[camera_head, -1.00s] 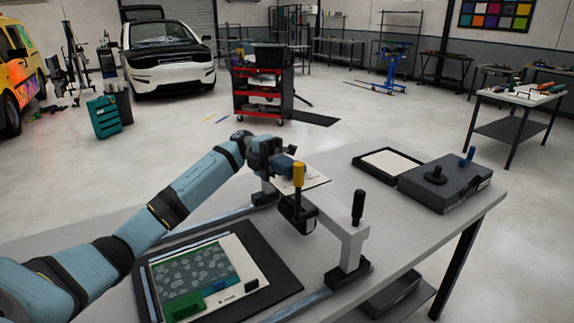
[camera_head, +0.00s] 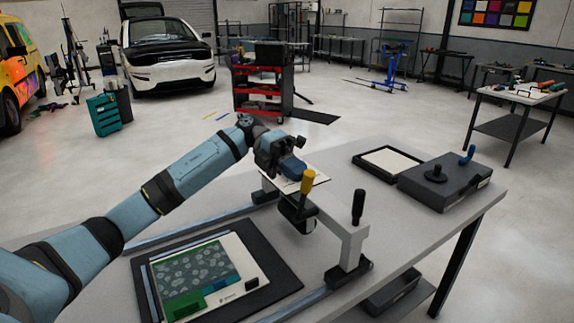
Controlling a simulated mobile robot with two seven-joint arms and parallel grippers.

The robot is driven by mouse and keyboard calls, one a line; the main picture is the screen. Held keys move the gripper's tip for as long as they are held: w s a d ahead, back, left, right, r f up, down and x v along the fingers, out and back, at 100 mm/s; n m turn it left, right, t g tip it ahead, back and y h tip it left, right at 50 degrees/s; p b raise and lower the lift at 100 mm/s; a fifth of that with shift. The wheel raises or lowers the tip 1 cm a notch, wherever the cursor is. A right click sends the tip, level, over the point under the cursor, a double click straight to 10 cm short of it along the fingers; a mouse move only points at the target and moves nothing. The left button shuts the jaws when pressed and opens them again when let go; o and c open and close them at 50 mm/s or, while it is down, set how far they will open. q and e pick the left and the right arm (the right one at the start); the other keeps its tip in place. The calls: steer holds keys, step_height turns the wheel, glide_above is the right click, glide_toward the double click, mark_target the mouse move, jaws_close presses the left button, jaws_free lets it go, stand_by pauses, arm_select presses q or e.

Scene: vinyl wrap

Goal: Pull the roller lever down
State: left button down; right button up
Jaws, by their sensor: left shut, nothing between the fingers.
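The roller carriage (camera_head: 336,223) is a light bridge with dark feet standing across the rails on the table. A lever with a yellow handle (camera_head: 308,181) stands upright on it, above a dark roller block (camera_head: 298,212). A black knob (camera_head: 358,206) stands at the bridge's near right end. My left gripper (camera_head: 293,167) is shut and empty, just left of and behind the yellow handle; I cannot tell whether it touches it. Its fingertips are partly hidden. My right gripper is not in view.
A dark mat with a patterned green sheet (camera_head: 195,278) lies at the front left of the table. A dark box (camera_head: 444,185) and a framed white tray (camera_head: 388,163) stand at the right. A dark bin (camera_head: 391,293) sits below the table's right side.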

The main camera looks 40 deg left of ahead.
mark_target(304, 176)
arm_select(q)
steer(key=d+y, duration=0.1)
steer(key=s+d+t+y, duration=0.1)
steer(key=d+y, duration=0.1)
steer(key=s+d+y+p, duration=0.1)
steer(key=d, duration=0.1)
steer(key=shift+f+m, duration=0.3)
steer(key=shift+f, duration=0.1)
steer(key=s+d+f+t+y+b, duration=0.1)
steer(key=s+d+f+y, duration=0.1)
steer(key=d+f+y, duration=0.2)
steer(key=shift+d+f+t, duration=0.3)
steer(key=shift+d+f, duration=0.15)
steer(key=shift+f, duration=0.05)
